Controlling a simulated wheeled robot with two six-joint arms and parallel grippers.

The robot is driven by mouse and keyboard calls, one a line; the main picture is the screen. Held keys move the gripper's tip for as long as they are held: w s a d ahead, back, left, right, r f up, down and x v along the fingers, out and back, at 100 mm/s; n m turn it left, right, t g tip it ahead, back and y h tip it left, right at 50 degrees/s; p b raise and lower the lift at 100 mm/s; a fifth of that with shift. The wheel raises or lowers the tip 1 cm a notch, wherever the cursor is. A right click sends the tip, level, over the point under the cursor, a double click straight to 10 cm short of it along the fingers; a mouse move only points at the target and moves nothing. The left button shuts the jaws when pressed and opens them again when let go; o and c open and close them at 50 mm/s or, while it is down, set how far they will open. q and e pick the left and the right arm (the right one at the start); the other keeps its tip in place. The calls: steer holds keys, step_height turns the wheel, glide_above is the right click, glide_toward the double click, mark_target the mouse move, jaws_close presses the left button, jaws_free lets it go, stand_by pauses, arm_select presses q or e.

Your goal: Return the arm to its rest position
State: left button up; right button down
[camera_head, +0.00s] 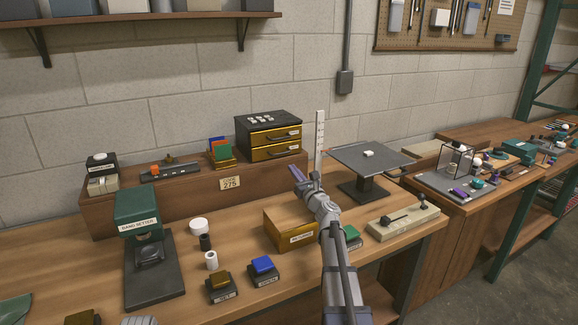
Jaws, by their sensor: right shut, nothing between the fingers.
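My right arm (338,265) reaches up from the bottom edge, right of centre, over the workbench. Its gripper (297,174) is at the far end, pointing away and slightly left. It is shut and empty, in front of the raised back shelf and near the white upright ruler (319,145). The arm passes over the right part of a yellow-brown box (288,228) and hides some of it. My left gripper does not show.
A green press labelled hand setter (137,212) stands at left. Small blocks on dark stands, including a blue one (262,264), sit left of the arm. A grey square platform (385,160) and a beige fixture (403,222) are at right. A drawer unit (270,135) is behind.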

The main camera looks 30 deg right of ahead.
steer(key=b+v, duration=0.1)
steer(key=v, duration=0.5)
steer(key=shift+s+a, duration=0.1)
steer(key=shift+s, duration=0.15)
